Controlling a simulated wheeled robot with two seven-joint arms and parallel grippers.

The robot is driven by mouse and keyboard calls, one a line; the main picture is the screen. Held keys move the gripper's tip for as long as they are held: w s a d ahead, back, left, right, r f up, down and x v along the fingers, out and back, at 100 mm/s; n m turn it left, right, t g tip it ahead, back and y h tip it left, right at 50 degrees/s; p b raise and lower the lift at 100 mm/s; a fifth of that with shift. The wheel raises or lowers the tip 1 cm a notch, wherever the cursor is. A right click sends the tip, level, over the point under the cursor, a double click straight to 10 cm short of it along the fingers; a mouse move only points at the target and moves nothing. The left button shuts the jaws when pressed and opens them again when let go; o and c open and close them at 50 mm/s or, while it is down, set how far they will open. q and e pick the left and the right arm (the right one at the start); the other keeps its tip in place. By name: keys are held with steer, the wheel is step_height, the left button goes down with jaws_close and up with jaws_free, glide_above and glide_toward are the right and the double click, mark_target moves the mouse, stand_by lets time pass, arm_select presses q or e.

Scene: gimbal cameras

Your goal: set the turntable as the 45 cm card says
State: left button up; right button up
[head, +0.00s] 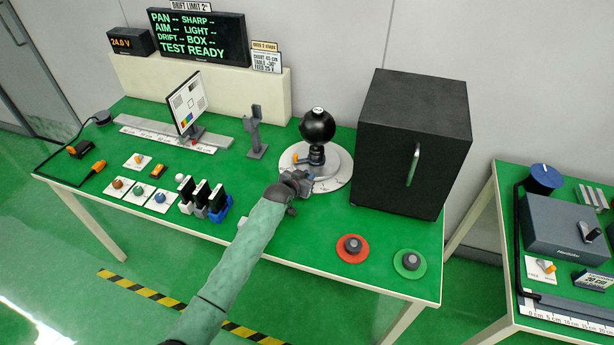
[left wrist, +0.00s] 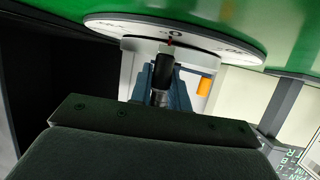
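The white round turntable (head: 336,181) sits on the green table, with a black ball-shaped camera (head: 318,126) on its stand in the middle. My left gripper (head: 300,178) is at the turntable's front left edge. In the left wrist view, my gripper's fingers (left wrist: 161,88) are close around a small black handle (left wrist: 164,70) at the disc's edge. A red mark and printed scale on the disc (left wrist: 215,38) show beside it. The small card (head: 267,62) at the back seems to read chart 45 cm, table -30°. My right gripper is not in view.
A black box (head: 413,140) with a handle stands right of the turntable. A chart panel (head: 187,103) stands on a ruler rail at left. The display (head: 199,36) reads TEST READY.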

arm_select(q)
jaws_close()
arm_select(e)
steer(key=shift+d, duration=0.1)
arm_select(q)
steer(key=shift+s+d, duration=0.15)
steer(key=shift+d, duration=0.3)
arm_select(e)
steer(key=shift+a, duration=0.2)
arm_select(q)
steer(key=shift+s+d, duration=0.1)
steer(key=shift+d, duration=2.3)
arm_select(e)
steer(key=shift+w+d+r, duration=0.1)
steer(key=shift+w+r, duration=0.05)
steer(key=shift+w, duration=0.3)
arm_select(q)
steer(key=shift+d, duration=0.15)
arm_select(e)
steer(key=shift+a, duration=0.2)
